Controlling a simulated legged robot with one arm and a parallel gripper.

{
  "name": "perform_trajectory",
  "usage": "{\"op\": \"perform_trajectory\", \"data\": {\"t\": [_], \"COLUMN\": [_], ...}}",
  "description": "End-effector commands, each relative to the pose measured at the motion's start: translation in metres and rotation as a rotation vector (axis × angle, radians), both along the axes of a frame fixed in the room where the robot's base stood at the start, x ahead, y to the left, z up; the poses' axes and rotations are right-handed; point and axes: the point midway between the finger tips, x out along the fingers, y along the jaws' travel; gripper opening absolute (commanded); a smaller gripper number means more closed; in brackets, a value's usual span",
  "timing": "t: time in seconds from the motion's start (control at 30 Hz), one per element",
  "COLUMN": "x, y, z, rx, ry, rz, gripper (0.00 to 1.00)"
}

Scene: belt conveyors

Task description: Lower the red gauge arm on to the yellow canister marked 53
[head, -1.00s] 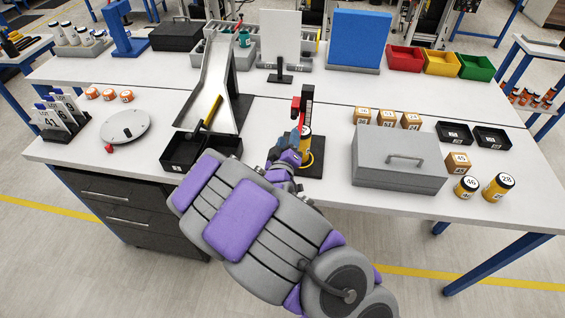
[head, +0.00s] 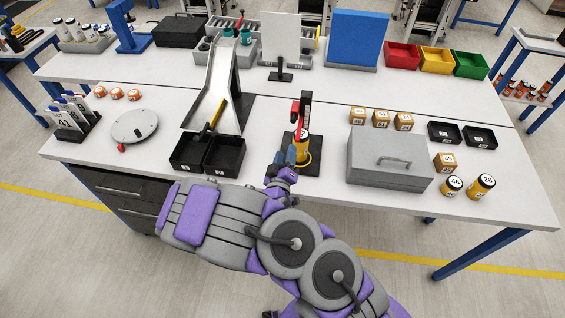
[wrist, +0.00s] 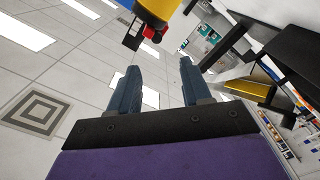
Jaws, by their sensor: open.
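The gauge stand (head: 306,115) rises from a black base near the middle of the front bench, with its red gauge arm (head: 295,111) raised at its upper left. A yellow canister (head: 302,148) stands on that base below the arm; its number is too small to read. My gripper (head: 286,157) is in front of the canister, to its left, and partly covers it. In the wrist view the two blue-grey fingers (wrist: 158,80) are spread with nothing between them. A yellow body (wrist: 158,8) with a black and red piece shows beyond the fingertips.
Two black bins (head: 205,154) and a metal chute (head: 217,90) stand left of the stand. A grey lidded box (head: 388,160) stands to the right, with canisters 46 (head: 452,186) and 28 (head: 481,187) beyond it. Bare bench lies between the stand and the box.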

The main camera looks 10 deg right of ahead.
Motion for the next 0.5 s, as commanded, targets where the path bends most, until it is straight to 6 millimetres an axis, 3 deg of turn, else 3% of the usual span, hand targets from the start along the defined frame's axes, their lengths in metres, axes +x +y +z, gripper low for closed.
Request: {"op": "perform_trajectory", "data": {"t": [0.3,0.5], "x": [-0.033,-0.043], "y": [0.011,0.014], "z": [0.000,-0.001], "rx": [-0.002,-0.003], "ry": [0.005,0.002], "rz": [0.000,0.001], "gripper": [0.48,0.48]}}
